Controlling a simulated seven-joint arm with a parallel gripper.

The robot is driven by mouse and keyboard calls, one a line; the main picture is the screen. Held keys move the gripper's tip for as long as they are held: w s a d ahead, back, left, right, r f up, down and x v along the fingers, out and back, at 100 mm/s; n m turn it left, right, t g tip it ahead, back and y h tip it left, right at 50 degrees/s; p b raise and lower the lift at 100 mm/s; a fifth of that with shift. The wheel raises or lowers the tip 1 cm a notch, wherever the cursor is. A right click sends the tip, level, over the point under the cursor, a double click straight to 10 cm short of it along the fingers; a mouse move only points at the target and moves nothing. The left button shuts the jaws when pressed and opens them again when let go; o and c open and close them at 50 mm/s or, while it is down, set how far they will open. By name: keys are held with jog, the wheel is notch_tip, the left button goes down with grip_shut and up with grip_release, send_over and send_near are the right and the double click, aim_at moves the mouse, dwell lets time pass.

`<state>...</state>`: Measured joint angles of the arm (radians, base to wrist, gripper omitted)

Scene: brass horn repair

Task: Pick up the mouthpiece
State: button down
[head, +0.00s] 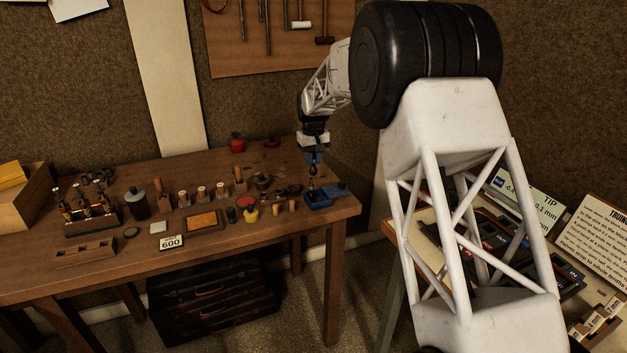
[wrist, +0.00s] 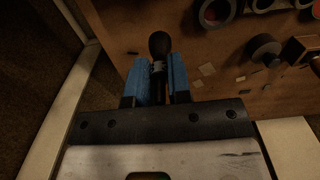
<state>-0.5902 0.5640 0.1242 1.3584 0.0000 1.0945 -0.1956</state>
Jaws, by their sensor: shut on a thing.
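My gripper (head: 313,158) points down above the right end of the wooden workbench, over a small blue tray (head: 318,203). Its blue fingers (wrist: 159,82) are shut on a slim dark thing (wrist: 159,46) with a rounded knob end and a greyish collar. In the head view that thing is small and dark below the fingers. I cannot tell from its shape whether it is the mouthpiece. I cannot pick out any other mouthpiece for certain among the small parts on the bench.
The workbench (head: 110,280) holds several tools, jars and corks left of my gripper. A red can (head: 237,144) is at the back. A side table with signs (head: 592,240) is at the right. The bench's right edge is close.

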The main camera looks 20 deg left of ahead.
jog(key=shift+r, duration=1.1)
